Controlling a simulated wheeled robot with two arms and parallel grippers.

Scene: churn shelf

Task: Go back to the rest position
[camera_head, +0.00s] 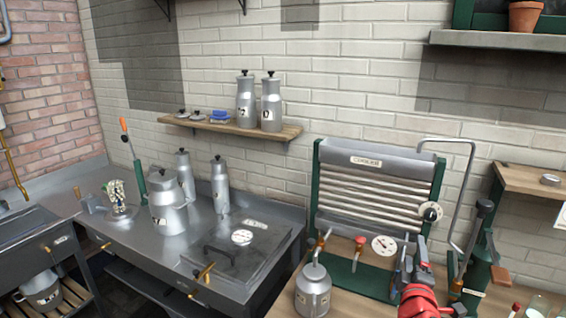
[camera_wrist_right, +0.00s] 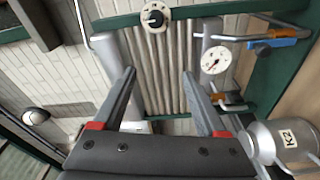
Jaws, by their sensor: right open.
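My right gripper (camera_head: 410,260) is at the lower right of the head view, in front of the green-framed cooler (camera_head: 376,192) with its row of metal tubes. In the right wrist view my right gripper (camera_wrist_right: 160,85) has its two dark fingers spread apart, with nothing between them. The cooler's tubes (camera_wrist_right: 165,75) show behind the fingers. A small metal churn (camera_head: 313,290) stands on the wooden worktop left of the gripper. A churn labelled K2 (camera_wrist_right: 285,145) is at the right of the wrist view. My left gripper does not show.
A steel counter (camera_head: 130,235) on the left holds several churns and a lidded vat (camera_head: 240,250). A wall shelf (camera_head: 230,128) carries two tall churns. Right of the gripper stand a green lever device (camera_head: 477,265) and a wooden side shelf (camera_head: 530,180).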

